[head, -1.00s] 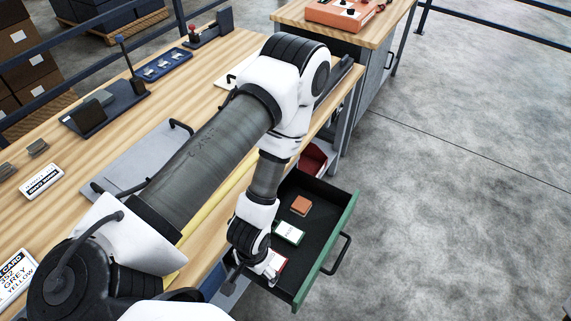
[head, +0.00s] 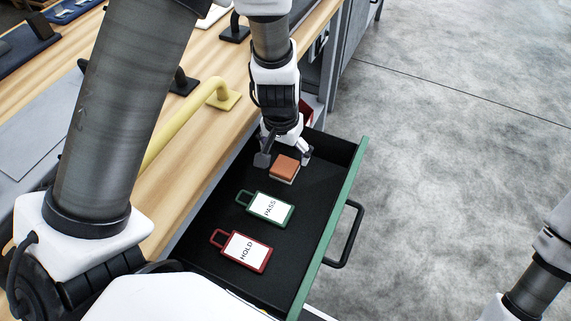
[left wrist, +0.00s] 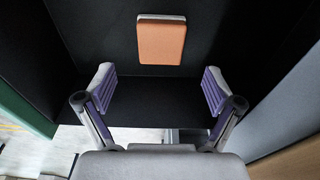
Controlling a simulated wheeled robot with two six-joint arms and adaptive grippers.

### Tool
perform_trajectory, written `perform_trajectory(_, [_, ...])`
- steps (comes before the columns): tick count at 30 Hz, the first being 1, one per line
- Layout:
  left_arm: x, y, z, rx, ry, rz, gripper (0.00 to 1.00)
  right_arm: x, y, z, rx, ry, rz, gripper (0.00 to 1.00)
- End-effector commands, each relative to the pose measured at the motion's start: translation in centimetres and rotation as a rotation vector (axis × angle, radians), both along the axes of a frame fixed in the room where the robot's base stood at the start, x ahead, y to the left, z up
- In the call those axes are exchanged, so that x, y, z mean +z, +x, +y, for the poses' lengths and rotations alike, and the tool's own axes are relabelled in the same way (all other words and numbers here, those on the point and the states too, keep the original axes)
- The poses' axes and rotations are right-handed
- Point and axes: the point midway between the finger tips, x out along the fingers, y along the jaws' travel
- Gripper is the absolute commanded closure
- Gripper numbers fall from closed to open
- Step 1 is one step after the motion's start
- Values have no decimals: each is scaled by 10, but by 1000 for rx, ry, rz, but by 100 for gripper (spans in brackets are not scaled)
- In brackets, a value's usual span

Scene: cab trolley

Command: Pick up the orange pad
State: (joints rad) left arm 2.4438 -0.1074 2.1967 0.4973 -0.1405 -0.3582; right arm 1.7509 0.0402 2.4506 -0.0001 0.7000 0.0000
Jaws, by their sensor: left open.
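The orange pad (head: 285,165) is a small block with a pale base, lying in the far part of the open drawer. My left gripper (head: 284,158) is open above it in the head view, its fingers to either side of the pad as seen from there. In the left wrist view the pad (left wrist: 161,42) lies beyond the two purple-lined fingertips (left wrist: 159,90), centred between them. Nothing is between the fingers. My right gripper is not in view; only part of my right arm shows at the lower right.
The black drawer (head: 205,248) has a green front (head: 333,225) and a black handle (head: 346,236). A green PASS tag (head: 268,207) and a red HOLD tag (head: 242,250) lie nearer in it. The wooden bench with a yellow handle (head: 185,120) is at left; floor at right is clear.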

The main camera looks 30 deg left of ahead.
Motion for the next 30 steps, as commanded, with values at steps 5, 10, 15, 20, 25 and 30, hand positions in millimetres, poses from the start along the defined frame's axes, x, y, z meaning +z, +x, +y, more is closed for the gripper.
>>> perform_trajectory(5, [-34, -1, 0, 1, 0, 2, 8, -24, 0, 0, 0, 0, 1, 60])
perform_trajectory(10, [-61, 1, 1, 1, 0, 1, 8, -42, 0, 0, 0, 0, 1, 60])
perform_trajectory(15, [-61, 2, 1, 0, 0, 0, 8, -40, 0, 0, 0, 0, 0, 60])
perform_trajectory(20, [-61, 2, 1, 1, 0, 1, 33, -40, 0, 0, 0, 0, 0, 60])
perform_trajectory(25, [-61, 1, 1, 1, 0, 1, 73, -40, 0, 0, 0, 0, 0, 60])
perform_trajectory(30, [-61, 1, 1, 0, 0, 1, 74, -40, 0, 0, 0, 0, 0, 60])
